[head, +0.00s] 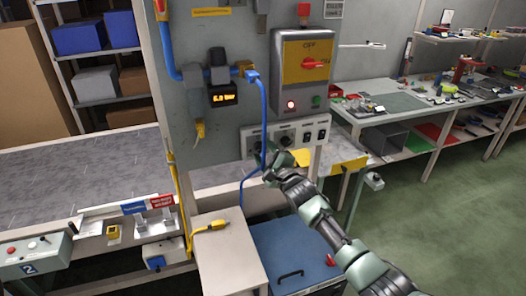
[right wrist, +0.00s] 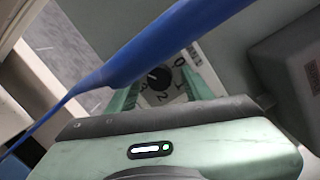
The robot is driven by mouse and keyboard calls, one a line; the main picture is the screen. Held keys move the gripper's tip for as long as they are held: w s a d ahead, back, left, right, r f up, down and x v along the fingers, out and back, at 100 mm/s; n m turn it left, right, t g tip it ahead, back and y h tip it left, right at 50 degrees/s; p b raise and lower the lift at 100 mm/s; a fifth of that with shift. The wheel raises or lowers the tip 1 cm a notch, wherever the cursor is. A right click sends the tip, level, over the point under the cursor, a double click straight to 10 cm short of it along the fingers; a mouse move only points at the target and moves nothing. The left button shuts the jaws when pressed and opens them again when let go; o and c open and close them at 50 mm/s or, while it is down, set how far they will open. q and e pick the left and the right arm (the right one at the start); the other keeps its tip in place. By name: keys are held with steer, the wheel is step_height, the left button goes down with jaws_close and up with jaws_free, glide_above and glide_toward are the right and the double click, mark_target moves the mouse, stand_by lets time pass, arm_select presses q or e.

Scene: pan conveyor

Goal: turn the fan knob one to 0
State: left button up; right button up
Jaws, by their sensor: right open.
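A light control panel (head: 306,137) on the grey wall carries dark round knobs and small switches. My right gripper (head: 268,153) is at the left part of this panel and partly hides the left knob. In the right wrist view, a black round knob (right wrist: 159,77) sits on a pale dial plate with numbers around it. The two green fingers of my right gripper (right wrist: 160,91) are apart, with the knob between them in the picture. I cannot tell whether they touch it. The knob's exact setting is too small to read. My left gripper is not in view.
A blue hose (head: 262,105) hangs down beside the gripper and crosses close in front of the right wrist camera (right wrist: 160,45). A switch box (head: 303,70) with a red handle is above the panel. A blue cabinet (head: 290,258) stands below.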

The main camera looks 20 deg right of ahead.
jaws_close()
